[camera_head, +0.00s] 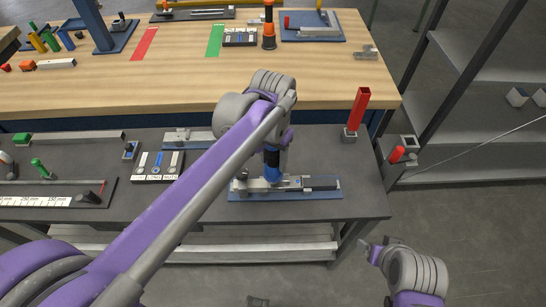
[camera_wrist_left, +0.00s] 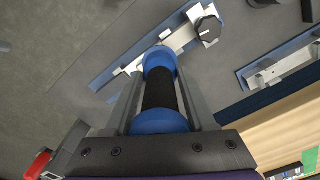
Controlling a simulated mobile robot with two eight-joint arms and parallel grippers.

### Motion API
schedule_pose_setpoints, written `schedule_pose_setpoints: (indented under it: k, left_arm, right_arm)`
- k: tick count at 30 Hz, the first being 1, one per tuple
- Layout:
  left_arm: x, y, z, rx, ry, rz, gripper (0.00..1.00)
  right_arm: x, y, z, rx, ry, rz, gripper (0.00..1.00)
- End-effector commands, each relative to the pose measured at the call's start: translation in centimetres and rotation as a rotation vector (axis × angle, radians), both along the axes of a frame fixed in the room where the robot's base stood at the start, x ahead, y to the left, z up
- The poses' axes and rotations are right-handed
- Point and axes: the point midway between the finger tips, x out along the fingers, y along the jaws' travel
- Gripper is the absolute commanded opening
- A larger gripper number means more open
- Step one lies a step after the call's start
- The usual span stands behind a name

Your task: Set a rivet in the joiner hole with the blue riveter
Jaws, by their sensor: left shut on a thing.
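My left gripper (camera_head: 272,152) is shut on the blue riveter (camera_head: 272,168), a blue tool with a black middle band. The riveter also shows between the two fingers in the left wrist view (camera_wrist_left: 159,95). In the head view it stands roughly upright over the metal joiner (camera_head: 300,184) on a blue base plate (camera_head: 290,195). Its lower end is at or just above the metal; I cannot tell if it touches. The joiner also shows beyond the riveter in the left wrist view (camera_wrist_left: 180,40). The hole and any rivet are hidden. My right gripper (camera_head: 372,249) hangs low at the right, its jaws unclear.
A red upright block (camera_head: 358,107) stands in a grey holder near the dark bench's right end. A labelled tray (camera_head: 158,166) lies left of the joiner. A second metal fixture (camera_head: 188,138) sits behind. A wooden table (camera_head: 330,85) with an orange tool (camera_head: 268,30) is farther back.

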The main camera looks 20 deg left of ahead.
Motion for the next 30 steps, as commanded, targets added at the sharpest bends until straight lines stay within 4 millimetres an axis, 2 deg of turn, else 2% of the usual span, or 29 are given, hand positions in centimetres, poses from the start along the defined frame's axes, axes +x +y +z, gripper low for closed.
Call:
schedule_pose_setpoints:
  k: [8, 30]
  left_arm:
    - [0.0, 0.0, 0.6, 0.0, 0.0, 0.0, 0.0]
    - [0.1, 0.0, 6.5, -0.001, -0.002, 0.0, 0.0]
  right_arm:
    - [0.2, 0.0, 0.5, 0.0, -0.003, 0.0, 0.75]
    - [2.1, 0.0, 4.9, 0.0, -0.04, 0.0, 0.75]
